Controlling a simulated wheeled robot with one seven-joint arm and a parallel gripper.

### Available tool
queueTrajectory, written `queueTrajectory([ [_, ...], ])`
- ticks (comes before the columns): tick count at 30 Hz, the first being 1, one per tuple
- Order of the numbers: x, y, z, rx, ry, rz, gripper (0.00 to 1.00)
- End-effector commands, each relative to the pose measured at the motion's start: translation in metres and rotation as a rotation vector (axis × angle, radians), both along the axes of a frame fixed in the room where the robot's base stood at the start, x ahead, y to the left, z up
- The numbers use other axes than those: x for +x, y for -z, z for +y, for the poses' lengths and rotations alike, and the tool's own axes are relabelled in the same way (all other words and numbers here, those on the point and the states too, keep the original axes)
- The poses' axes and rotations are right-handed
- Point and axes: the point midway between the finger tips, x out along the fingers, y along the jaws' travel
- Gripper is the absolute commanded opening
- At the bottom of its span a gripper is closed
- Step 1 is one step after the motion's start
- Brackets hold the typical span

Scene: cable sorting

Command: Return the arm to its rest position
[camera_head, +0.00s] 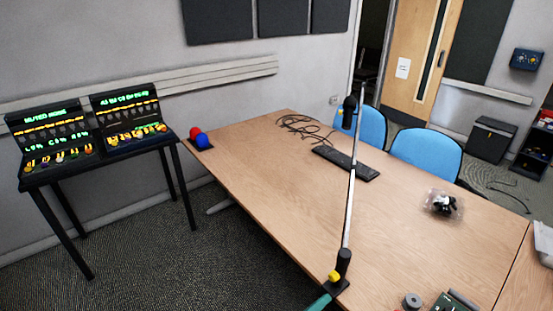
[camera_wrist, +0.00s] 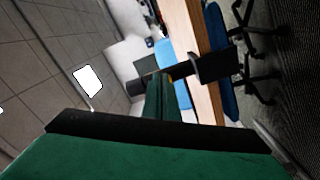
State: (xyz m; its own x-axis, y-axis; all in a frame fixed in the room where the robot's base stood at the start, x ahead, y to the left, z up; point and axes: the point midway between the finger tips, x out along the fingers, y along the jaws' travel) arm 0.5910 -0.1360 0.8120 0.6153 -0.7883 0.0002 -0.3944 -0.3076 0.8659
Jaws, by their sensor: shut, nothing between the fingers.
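My gripper (camera_wrist: 160,98) shows in the wrist view as narrow green parts close together in the middle, beyond a broad green and black part at the bottom. It is shut with nothing held. It is tipped sideways in that view and stands clear of the furniture. In the head view I cannot clearly pick out the fingers.
Blue chairs (camera_head: 425,150) stand behind. A black lit console (camera_head: 95,140) stands left. Carpet between is clear.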

Motion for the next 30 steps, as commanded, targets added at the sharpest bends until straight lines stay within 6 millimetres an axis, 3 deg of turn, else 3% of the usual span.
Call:
queueTrajectory([
  [7, -0.002, 0.004, 0.0, 0.006, -0.006, 0.006, 0.0],
  [11, -0.017, 0.026, 0.002, 0.049, -0.056, 0.046, 0.0],
  [18, -0.08, 0.095, 0.026, 0.238, -0.252, 0.153, 0.0],
  [21, -0.112, 0.113, 0.041, 0.327, -0.333, 0.177, 0.0],
  [25, -0.153, 0.125, 0.062, 0.442, -0.432, 0.187, 0.0],
  [30, -0.208, 0.121, 0.091, 0.593, -0.541, 0.162, 0.0],
])
